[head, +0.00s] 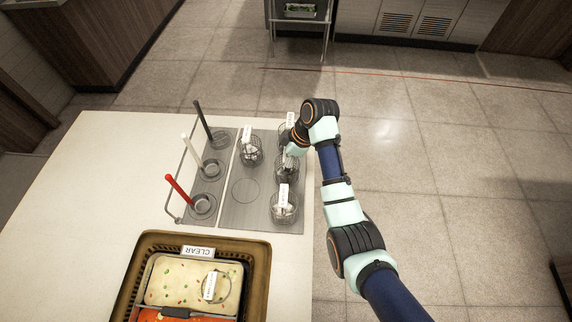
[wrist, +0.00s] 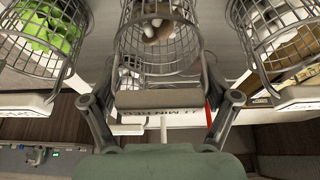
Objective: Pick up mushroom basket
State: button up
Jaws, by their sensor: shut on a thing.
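The mushroom basket (wrist: 160,50) is a round wire basket holding brown and white pieces, at the upper middle of the wrist view. My gripper (wrist: 165,98) is shut on its tag-like handle, which bears upside-down lettering. In the head view the gripper (head: 291,150) is at the far side of the middle basket (head: 286,170) in the right column. The arm hides part of it there, and I cannot tell whether it is clear of its well.
Wire baskets stand close on both sides: one with green pieces (wrist: 45,40), one with pale pieces (wrist: 275,30). Three handled wells line the left. A brown tray (head: 259,270) holds food in front.

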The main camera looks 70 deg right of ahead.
notch_tip(320, 180, up, 20)
jog(key=p, duration=1.1)
jog(key=shift+r+p, duration=0.15)
jog(key=shift+p, duration=0.3)
jog(key=a+p, duration=2.4)
jog(key=a, duration=2.9)
jog(key=shift+w+p, duration=0.3)
jog(key=shift+p, duration=0.1)
jog(key=shift+r+p, duration=0.1)
jog(key=shift+p, duration=0.6)
notch_tip(320, 180, down, 28)
jog(key=b, duration=1.9)
jog(key=shift+r, duration=0.15)
jog(key=shift+f+b, duration=0.35)
